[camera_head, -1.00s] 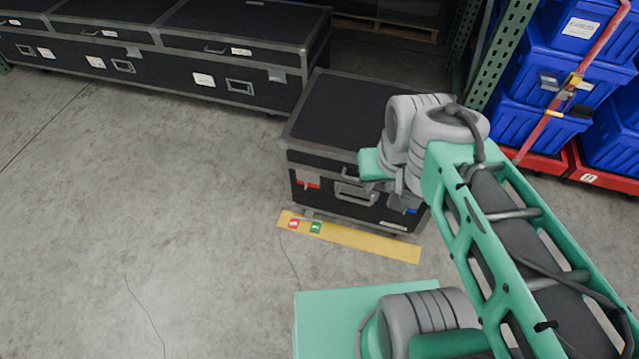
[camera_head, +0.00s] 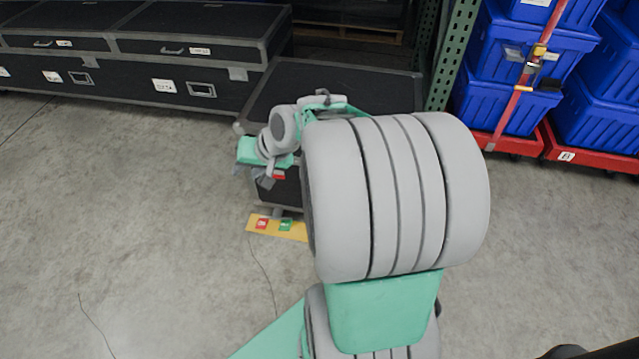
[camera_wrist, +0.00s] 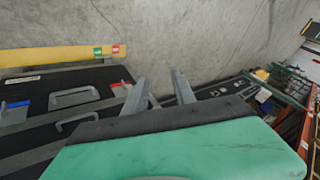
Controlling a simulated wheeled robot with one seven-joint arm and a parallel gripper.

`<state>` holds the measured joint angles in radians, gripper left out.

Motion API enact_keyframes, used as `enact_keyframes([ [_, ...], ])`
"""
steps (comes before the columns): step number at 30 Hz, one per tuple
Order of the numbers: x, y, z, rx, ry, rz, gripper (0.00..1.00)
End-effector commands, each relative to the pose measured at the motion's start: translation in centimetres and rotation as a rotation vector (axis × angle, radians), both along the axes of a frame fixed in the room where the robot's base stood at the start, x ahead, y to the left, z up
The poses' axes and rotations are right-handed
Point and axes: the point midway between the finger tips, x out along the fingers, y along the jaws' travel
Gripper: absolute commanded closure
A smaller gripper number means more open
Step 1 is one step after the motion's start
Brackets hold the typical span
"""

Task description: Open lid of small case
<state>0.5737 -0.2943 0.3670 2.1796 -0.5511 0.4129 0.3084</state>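The small case (camera_head: 340,75) is black with grey metal edges, and its lid is down. My arm hides most of its front in the head view. The wrist view shows the case front (camera_wrist: 30,92) with a carry handle (camera_wrist: 75,97), a lid handle (camera_wrist: 75,121), a red-marked latch (camera_wrist: 120,88) and a blue-marked latch (camera_wrist: 15,110). My gripper (camera_head: 264,180) is at the case's front left corner, close to the red-marked latch. In the wrist view its two fingers (camera_wrist: 159,82) are apart with nothing seen between them. Whether a finger touches the latch is unclear.
A yellow floor strip (camera_head: 290,232) with red and green labels lies before the case. Long black cases (camera_head: 150,70) stand behind left. Blue totes (camera_head: 500,100) on red dollies (camera_head: 510,143) and a green rack post (camera_head: 452,50) stand right. The floor at left is clear.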

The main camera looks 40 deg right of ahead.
Motion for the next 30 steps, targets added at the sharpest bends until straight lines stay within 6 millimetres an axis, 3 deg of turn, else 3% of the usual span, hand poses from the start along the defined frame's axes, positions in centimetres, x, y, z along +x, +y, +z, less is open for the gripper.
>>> enact_keyframes([
  [1,1.0,-2.8,-6.3,0.087,-0.044,-0.099,0.68],
  [5,2.8,-9.8,-13.0,0.333,-0.214,-0.354,0.68],
  [6,2.8,-12.4,-14.8,0.411,-0.275,-0.437,0.68],
  [9,1.6,-18.6,-18.0,0.59,-0.431,-0.628,0.68],
  [13,-1.0,-24.4,-19.9,0.755,-0.595,-0.797,0.68],
  [15,-2.0,-26.1,-20.0,0.802,-0.647,-0.843,0.68],
  [19,-1.9,-27.0,-19.8,0.831,-0.677,-0.864,0.68],
  [30,4.4,-27.6,-20.6,0.827,-0.674,-0.86,0.68],
])
